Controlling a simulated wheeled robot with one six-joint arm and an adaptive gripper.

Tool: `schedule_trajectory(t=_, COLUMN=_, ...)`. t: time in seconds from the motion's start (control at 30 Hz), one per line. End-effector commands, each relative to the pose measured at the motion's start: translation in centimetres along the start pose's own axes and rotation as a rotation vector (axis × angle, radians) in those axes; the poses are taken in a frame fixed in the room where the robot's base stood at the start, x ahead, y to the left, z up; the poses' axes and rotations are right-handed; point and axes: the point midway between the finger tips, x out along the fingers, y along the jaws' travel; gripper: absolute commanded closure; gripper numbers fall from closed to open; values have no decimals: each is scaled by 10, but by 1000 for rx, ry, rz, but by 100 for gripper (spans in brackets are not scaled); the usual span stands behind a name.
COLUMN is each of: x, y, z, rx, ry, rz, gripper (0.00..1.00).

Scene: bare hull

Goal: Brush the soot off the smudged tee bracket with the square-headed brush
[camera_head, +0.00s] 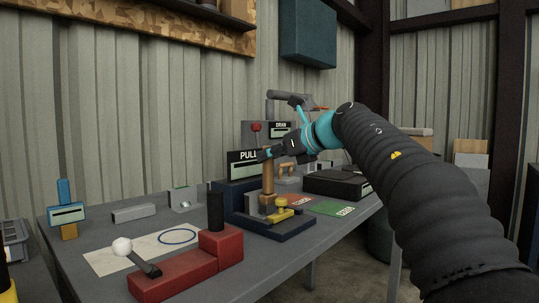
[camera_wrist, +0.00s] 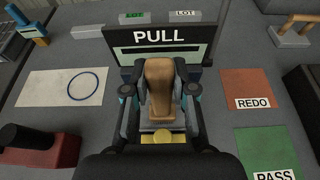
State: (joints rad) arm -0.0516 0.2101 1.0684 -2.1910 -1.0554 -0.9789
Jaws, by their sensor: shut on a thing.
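My gripper (camera_head: 268,154) is shut on the wooden handle of a brush (camera_head: 268,178). The brush hangs upright, its brown block-like head low over a dark blue base, close beside a yellow piece (camera_head: 283,209). I cannot tell whether the head touches anything. In the wrist view the tan brush (camera_wrist: 159,82) stands between the fingers (camera_wrist: 160,95), and part of the yellow piece (camera_wrist: 162,137) shows below it. I cannot make out the tee bracket for certain; the yellow piece may be it or part of a fixture. No soot can be made out.
A dark blue PULL box (camera_head: 236,188) stands right behind the brush. A red fixture (camera_head: 180,272) with a black post and white-knobbed lever is at front left. A pale sheet (camera_wrist: 60,88) with a blue ring lies left. Red REDO (camera_wrist: 252,88) and green PASS (camera_wrist: 265,148) mats lie right.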

Motion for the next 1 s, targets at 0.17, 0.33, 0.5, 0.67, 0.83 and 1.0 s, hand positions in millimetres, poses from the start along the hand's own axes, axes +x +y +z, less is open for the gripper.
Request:
schedule_trajectory(t=0.17, x=0, y=0, z=0, rx=0, ry=0, rz=0, gripper=100)
schedule_trajectory(t=0.33, x=0, y=0, z=0, rx=0, ry=0, rz=0, gripper=100)
schedule_trajectory(t=0.5, x=0, y=0, z=-1, rx=0, ry=0, rz=0, gripper=100)
schedule_trajectory(t=0.67, x=1, y=0, z=-2, rx=0, ry=0, rz=0, gripper=100)
schedule_trajectory(t=0.83, x=1, y=0, z=-4, rx=0, ry=0, rz=0, gripper=100)
schedule_trajectory(t=1.0, x=2, y=0, z=-5, rx=0, ry=0, rz=0, gripper=100)
